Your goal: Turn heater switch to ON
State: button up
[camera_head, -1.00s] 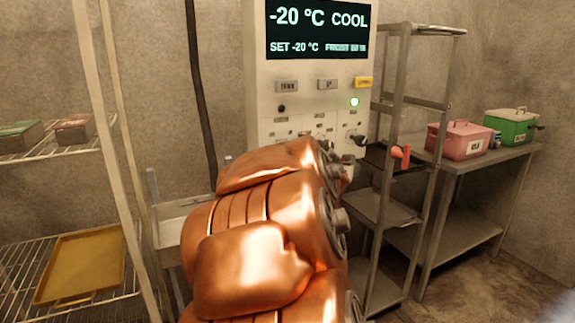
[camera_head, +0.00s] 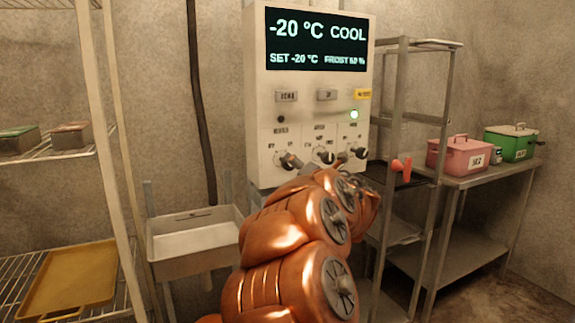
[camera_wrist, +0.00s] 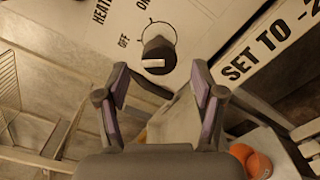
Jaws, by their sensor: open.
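In the wrist view the heater switch (camera_wrist: 158,52) is a dark round knob on the pale panel, with OFF beside it and ON farther up. Its pale bar lies at the side nearer me; the exact setting is unclear. My gripper (camera_wrist: 161,76) is open and empty, its two fingers spread just short of the knob, apart from it as far as I can tell.
A sink (camera_head: 193,240) stands below left of the panel, with a wire rack holding a yellow tray (camera_head: 72,280) farther left. At the right are a metal rack with a red-handled item (camera_head: 401,168), and a table with pink (camera_head: 460,155) and green (camera_head: 511,142) boxes.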

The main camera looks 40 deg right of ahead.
jog(key=shift+x, duration=2.7)
jog(key=c, duration=1.2)
jog(key=shift+r, duration=0.1)
